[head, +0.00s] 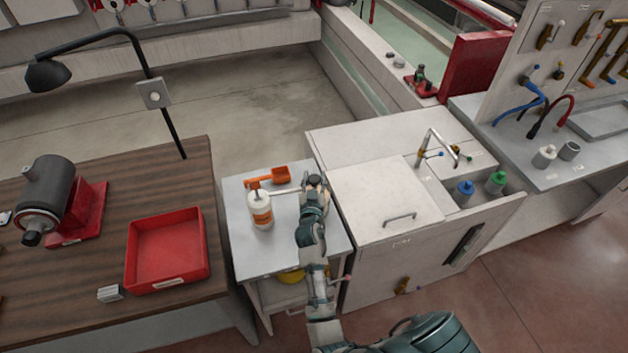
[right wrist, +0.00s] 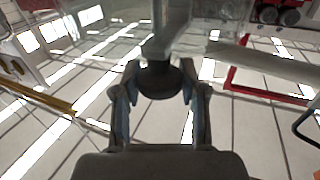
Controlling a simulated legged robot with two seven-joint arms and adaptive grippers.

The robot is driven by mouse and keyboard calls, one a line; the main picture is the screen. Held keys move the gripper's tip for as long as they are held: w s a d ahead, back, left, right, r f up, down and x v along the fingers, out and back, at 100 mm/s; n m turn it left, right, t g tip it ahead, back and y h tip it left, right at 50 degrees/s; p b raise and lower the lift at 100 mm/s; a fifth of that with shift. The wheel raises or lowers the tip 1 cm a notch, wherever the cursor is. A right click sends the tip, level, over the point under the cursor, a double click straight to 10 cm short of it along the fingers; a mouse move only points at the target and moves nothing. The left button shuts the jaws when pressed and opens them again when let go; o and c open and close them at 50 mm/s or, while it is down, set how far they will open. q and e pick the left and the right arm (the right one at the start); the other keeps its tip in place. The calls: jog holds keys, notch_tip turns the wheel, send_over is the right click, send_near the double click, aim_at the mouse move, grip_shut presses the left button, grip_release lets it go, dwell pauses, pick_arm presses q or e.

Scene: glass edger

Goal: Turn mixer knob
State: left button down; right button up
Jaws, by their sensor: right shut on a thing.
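My right gripper (head: 313,190) reaches up to the small white table beside the white cabinet. In the right wrist view, the two fingers of my right gripper (right wrist: 158,92) are on either side of a dark round knob (right wrist: 160,82), shut on it. Above the knob is a grey body that it seems to sit on. In the head view a dark round top (head: 315,181) shows at the gripper; the fingers and arm hide most of what is there. My left gripper is not in view.
A white bottle with an orange label (head: 261,210) and an orange scoop (head: 276,176) are on the small table (head: 258,256), just left of my right gripper. The white cabinet (head: 385,205) with a faucet (head: 433,145) is close on the right. A red tray (head: 167,250) lies on the wooden bench.

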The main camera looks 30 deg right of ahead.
aim_at(314, 178)
jog(key=shift+r, duration=0.2)
jog(key=o, duration=1.1)
jog(key=shift+f, duration=0.15)
notch_tip(314, 178, up, 10)
jog(key=shift+w+f, duration=0.1)
